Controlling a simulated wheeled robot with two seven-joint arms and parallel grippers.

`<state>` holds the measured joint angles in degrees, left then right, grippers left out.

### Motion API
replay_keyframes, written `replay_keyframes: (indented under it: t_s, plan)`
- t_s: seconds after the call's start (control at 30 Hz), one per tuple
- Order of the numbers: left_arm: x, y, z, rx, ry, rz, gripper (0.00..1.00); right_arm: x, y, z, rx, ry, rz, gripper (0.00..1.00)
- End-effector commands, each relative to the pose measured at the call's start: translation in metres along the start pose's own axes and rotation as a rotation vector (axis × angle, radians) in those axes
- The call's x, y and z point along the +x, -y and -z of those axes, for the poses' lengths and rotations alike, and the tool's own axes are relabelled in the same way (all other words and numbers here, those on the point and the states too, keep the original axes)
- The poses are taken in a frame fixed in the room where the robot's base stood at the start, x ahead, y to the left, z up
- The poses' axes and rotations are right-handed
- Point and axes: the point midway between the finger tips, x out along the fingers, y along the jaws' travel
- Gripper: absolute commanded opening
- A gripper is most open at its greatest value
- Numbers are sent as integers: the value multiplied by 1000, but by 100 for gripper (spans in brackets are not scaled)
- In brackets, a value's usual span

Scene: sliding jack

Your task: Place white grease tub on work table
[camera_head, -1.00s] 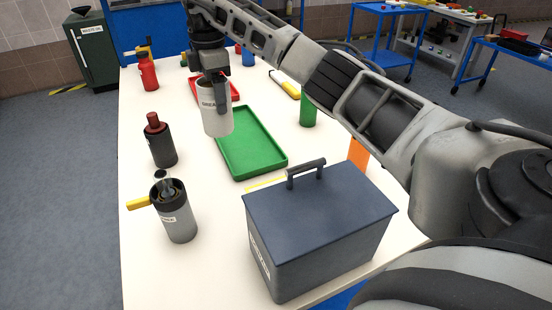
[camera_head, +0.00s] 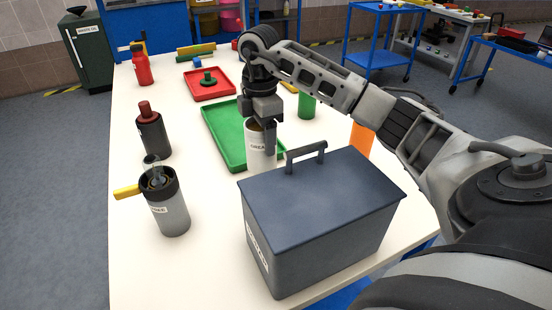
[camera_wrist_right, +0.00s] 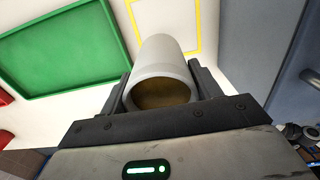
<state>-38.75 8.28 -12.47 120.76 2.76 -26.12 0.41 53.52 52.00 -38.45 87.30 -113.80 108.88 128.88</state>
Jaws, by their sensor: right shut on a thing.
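The white grease tub (camera_head: 259,155) is an upright white cylinder with a dark label, between the green tray and the blue toolbox in the head view. My right gripper (camera_head: 262,135) is shut on it from above. In the right wrist view the tub (camera_wrist_right: 162,65) sits between both fingers, brown grease showing inside its open top. The work table (camera_head: 200,265) has a white top. A yellow outlined rectangle on it shows beside the tub in the wrist view. The toolbox hides the tub's base in the head view, so I cannot tell whether it touches the table. My left gripper is out of view.
The blue toolbox (camera_head: 320,220) with a raised handle stands close in front of the tub. The green tray (camera_head: 226,148) lies just left of it. A grey canister (camera_head: 171,215), dark bottle (camera_head: 153,135), green cylinder (camera_head: 307,106) and red tray (camera_head: 200,91) stand around.

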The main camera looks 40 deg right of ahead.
Motion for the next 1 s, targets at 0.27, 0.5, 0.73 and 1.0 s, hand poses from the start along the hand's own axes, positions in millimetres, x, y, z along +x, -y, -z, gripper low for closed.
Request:
replay_keyframes:
  t_s: [0.27, 0.5, 0.73, 1.0]
  plan:
    - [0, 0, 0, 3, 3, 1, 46, 30, 16, -18, 1, -2, -3, 34]
    - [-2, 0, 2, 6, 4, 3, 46, 52, 22, -23, 1, -1, 1, 34]
    - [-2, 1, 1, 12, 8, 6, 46, 68, 20, -23, 1, -2, -4, 34]
    - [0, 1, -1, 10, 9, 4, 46, 71, 21, -23, 1, -1, -2, 71]
